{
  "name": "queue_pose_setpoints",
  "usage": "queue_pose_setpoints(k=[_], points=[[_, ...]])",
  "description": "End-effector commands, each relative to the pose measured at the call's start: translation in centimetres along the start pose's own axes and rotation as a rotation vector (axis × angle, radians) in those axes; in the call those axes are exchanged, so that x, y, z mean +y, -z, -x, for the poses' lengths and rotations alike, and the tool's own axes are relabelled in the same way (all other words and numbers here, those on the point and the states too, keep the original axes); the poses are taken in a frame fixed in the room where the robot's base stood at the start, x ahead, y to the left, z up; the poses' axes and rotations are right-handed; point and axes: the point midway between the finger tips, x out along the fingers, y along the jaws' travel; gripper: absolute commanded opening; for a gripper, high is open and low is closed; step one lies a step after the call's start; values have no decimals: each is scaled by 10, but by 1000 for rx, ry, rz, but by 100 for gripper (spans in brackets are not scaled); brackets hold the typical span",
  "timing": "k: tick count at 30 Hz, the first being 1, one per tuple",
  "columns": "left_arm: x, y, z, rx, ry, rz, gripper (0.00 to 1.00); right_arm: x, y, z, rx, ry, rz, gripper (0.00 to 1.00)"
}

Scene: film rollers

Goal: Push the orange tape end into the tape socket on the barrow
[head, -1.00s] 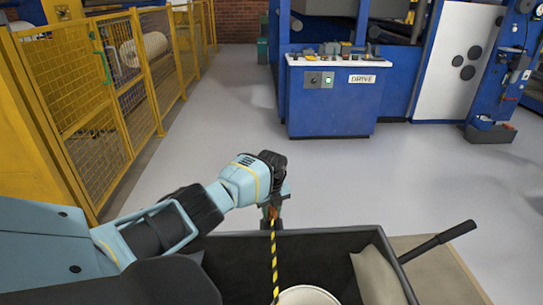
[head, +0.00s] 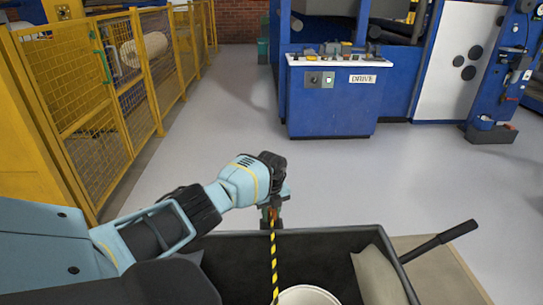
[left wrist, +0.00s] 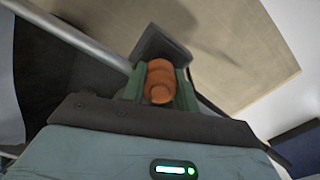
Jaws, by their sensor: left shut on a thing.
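My left gripper (head: 272,207) is at the far rim of the dark barrow (head: 230,242), pointing down. It is shut on the orange tape end (head: 271,214), which also shows between its green fingers in the left wrist view (left wrist: 160,82). Yellow-and-black tape (head: 274,255) hangs from the orange end down into the barrow. In the left wrist view a dark block (left wrist: 160,45) lies just past the orange end; it may be the tape socket. I cannot tell whether the orange end touches it or is inside it. My right gripper is in neither view.
A white bucket (head: 308,294) and a beige sack (head: 378,275) are in the barrow. A dark handle (head: 440,242) sticks out at its right. Beyond is open grey floor, with a blue drive console (head: 332,98) behind and yellow mesh fencing (head: 90,110) at the left.

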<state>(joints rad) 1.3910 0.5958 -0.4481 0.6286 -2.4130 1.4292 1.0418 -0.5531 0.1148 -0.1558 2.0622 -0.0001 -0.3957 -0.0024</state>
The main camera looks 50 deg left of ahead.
Motion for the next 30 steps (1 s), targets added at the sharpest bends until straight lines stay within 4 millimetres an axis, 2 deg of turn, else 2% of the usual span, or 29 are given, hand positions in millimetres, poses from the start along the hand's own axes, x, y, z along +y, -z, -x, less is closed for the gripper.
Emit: queue_pose_setpoints(k=[5,6,12,23,30], points=[[0,0,-4,0,0,0,2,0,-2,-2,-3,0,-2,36],[0,0,-3,0,1,0,32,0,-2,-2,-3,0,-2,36],[0,0,-3,0,1,0,55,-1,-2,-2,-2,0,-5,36],[0,0,-3,0,0,0,55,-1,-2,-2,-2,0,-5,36],[-1,-1,38,-3,5,-1,55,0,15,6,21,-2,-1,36]])
